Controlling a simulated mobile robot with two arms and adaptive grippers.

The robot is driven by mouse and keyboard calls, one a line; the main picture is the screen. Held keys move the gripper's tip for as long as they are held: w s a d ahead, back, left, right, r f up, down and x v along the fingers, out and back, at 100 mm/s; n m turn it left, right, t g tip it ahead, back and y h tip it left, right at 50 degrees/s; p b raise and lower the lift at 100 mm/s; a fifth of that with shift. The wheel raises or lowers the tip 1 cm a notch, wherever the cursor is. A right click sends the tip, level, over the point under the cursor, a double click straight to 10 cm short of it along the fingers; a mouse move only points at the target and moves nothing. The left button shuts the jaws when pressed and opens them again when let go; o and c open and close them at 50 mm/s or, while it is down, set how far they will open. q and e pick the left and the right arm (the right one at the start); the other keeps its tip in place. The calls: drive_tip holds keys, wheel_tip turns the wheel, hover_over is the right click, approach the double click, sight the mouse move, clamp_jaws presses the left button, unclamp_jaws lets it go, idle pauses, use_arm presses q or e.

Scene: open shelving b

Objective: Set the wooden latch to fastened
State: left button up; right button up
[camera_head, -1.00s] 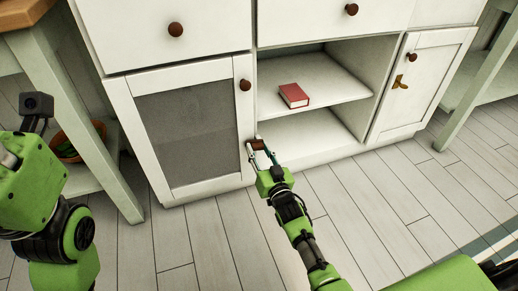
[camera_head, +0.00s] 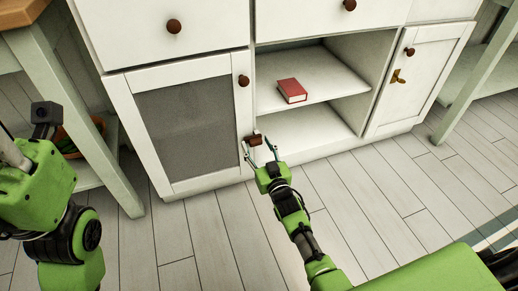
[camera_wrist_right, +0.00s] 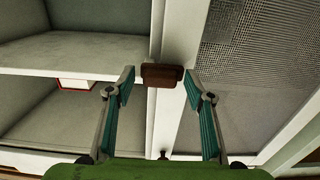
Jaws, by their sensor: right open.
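The wooden latch (camera_head: 253,140) is a small dark brown block on the white frame at the lower right edge of the mesh door (camera_head: 190,125). In the right wrist view the latch (camera_wrist_right: 162,75) lies crosswise, roughly level, over the white upright beside the mesh panel. My right gripper (camera_head: 259,147) is open, with one finger to each side of the latch. In the wrist view a small gap shows between each fingertip and the latch. The left arm shows at the left edge of the head view, but its fingers are out of view.
A red book (camera_head: 292,90) lies on the upper open shelf (camera_head: 330,85). A brown knob (camera_head: 243,80) sits higher on the mesh door. A right-hand door (camera_head: 418,80) carries a brass-coloured catch (camera_head: 398,76). A table leg (camera_head: 100,130) stands at left. The plank floor in front is clear.

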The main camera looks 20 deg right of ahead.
drive_tip(key=s, duration=1.2)
drive_tip(key=shift+d, duration=0.2)
